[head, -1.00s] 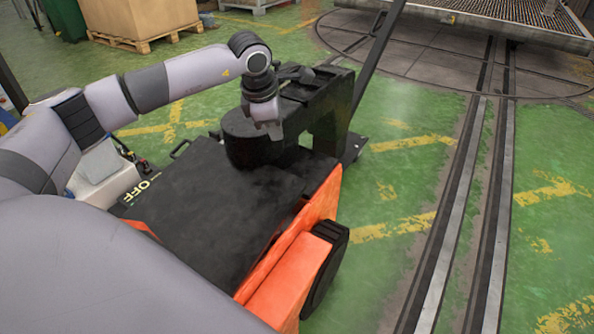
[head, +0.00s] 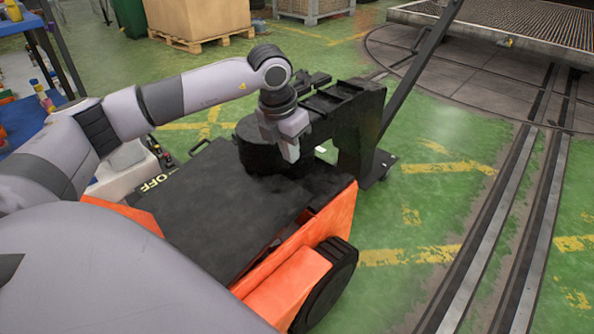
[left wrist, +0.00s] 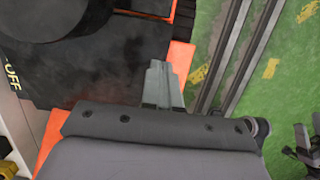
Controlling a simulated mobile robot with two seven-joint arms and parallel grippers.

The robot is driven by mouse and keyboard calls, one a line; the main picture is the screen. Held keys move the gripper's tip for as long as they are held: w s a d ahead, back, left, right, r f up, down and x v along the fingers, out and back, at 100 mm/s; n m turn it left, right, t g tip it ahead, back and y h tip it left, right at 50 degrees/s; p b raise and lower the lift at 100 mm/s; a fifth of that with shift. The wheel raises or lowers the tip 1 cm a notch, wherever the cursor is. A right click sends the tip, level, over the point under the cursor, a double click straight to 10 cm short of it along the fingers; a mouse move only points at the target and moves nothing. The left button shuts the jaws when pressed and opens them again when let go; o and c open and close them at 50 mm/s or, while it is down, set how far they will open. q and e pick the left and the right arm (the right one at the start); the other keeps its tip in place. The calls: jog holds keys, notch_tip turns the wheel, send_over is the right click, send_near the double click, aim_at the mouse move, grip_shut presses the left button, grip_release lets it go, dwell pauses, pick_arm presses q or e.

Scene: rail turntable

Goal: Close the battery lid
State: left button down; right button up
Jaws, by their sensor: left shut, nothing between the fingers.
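The battery lid appears to be the dark flat panel (head: 215,205) on top of an orange vehicle (head: 300,262). It lies roughly flat; a dark gap shows near its right edge, and I cannot tell if it is fully seated. My left gripper (head: 291,154) is shut and empty, pointing down in front of a round black housing at the panel's far end. In the left wrist view the shut fingers (left wrist: 158,80) show over the vehicle's right side, with the dark panel (left wrist: 85,75) to their left. Contact is not visible.
A black arched frame (head: 350,110) with a slanting bar stands behind the gripper. Rails (head: 510,215) run along the green floor at right, toward a turntable (head: 440,65). A wooden pallet with a box (head: 200,22) stands far back.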

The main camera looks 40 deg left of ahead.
pick_arm(q)
jog(key=b, duration=0.3)
send_over(301, 196)
jog(key=s, duration=0.2)
jog(key=x, duration=0.2)
jog(key=s+x, duration=0.1)
jog(key=x, duration=0.5)
jog(key=shift+s+a+f, duration=0.15)
jog(key=shift+s+f, duration=0.1)
jog(key=shift+f, duration=0.2)
jog(key=b+x, duration=0.1)
jog(key=x, duration=0.2)
jog(key=shift+w+f, duration=0.1)
jog(key=shift+f, duration=0.2)
jog(key=shift+w+f+b, duration=0.1)
jog(key=shift+f+b, duration=0.2)
jog(key=shift+f, duration=0.1)
pick_arm(e)
jog(key=shift+w+a+f+t+y, duration=0.2)
jog(key=shift+a+f+t+y, duration=0.1)
jog(key=shift+a+y, duration=0.3)
